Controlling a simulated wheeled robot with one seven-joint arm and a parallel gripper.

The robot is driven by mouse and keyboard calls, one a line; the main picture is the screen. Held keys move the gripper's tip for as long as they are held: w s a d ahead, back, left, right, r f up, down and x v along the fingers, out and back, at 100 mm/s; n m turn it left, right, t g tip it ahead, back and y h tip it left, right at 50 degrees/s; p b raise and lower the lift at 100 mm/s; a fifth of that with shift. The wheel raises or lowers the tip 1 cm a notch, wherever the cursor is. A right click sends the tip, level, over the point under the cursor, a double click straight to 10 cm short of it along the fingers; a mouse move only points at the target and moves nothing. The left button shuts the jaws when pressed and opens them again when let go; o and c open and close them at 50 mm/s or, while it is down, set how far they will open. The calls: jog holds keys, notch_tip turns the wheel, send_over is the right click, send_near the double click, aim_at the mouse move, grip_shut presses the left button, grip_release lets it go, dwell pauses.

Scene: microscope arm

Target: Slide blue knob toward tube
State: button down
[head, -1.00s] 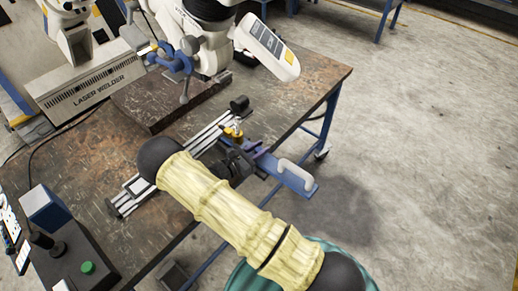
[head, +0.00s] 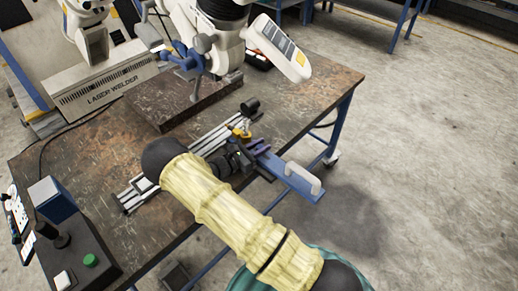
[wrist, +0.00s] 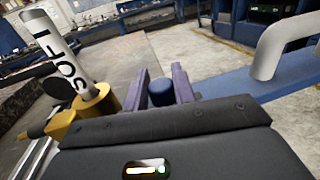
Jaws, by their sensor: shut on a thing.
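The blue knob (wrist: 161,94) is a short dark-blue cylinder between the two purple fingers of my gripper (wrist: 159,88) in the wrist view. My gripper is shut on it. In the head view, my gripper (head: 263,149) reaches the rail from the front, and I cannot make out the knob there. The white tube (wrist: 63,48) with black lettering stands tilted left of my gripper in the wrist view, apart from the fingers. A yellow holder (wrist: 98,101) sits at its base, just left of the fingers. The holder also shows in the head view (head: 242,132).
A blue bar with a white handle (wrist: 290,45) extends to the right of my gripper. A silver rail (head: 200,145) lies on the worn table (head: 320,85). A control box (head: 75,250) stands front left.

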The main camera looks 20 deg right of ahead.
jog(key=shift+w+a, duration=0.1)
jog(key=c, duration=1.1)
grip_release()
jog(key=shift+c, duration=0.2)
jog(key=shift+a, duration=0.1)
jog(key=b+v, duration=0.3)
jog(key=v, duration=1.4)
jog(key=shift+a, duration=0.1)
